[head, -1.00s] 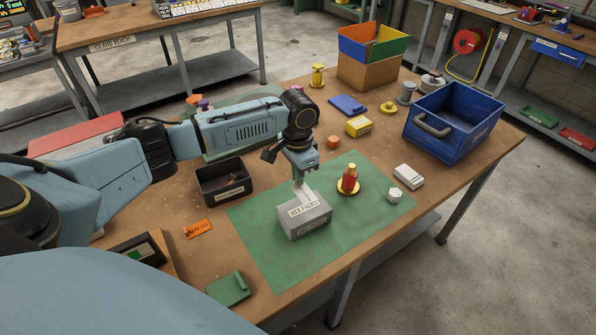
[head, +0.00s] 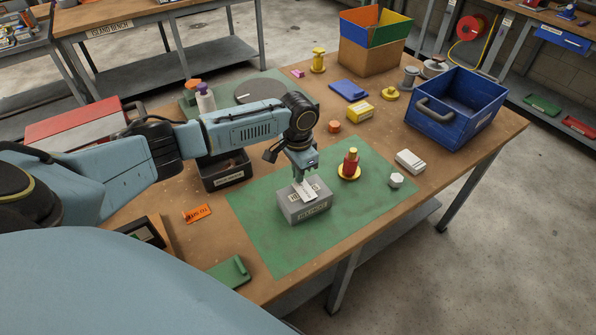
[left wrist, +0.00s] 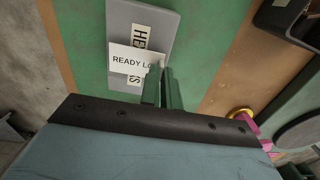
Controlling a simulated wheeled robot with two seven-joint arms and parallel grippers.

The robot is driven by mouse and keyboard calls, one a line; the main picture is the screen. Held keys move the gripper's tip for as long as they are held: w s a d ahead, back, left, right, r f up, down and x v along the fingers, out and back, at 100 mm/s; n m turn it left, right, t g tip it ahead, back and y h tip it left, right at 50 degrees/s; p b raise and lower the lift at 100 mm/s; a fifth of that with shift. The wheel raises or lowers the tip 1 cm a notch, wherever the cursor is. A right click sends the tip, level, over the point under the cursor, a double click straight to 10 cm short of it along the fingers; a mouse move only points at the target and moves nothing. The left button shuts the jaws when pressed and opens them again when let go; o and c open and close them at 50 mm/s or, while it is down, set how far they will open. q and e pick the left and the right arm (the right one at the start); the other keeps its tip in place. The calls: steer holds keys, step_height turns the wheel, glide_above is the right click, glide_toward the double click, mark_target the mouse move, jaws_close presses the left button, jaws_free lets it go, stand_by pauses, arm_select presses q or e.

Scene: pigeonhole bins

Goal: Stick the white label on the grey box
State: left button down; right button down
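The grey box (head: 308,213) sits on the green mat, with a printed strip on its top and another on its front. The white label (head: 308,190) lies at or just above the box top; I cannot tell whether it touches. In the left wrist view the label (left wrist: 130,60), reading "READY LO…", crosses the box's top strip and hides its middle. My left gripper (head: 301,177) is over the box, its fingers (left wrist: 162,82) close together at one end of the label, which they partly hide. My right gripper is not in view.
A red part on a yellow base (head: 350,165) and a white cap (head: 396,180) stand right of the box on the green mat (head: 270,245). A black bin (head: 227,172) is to the left. A blue bin (head: 455,110) stands at the back right. The mat's front is clear.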

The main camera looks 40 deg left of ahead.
arm_select(q)
steer(key=shift+f, duration=0.55)
stand_by(0.9)
steer(key=c, duration=1.6)
jaws_free()
steer(key=shift+o, duration=0.2)
step_height(320, 180, up, 14)
steer(key=shift+f, duration=0.25)
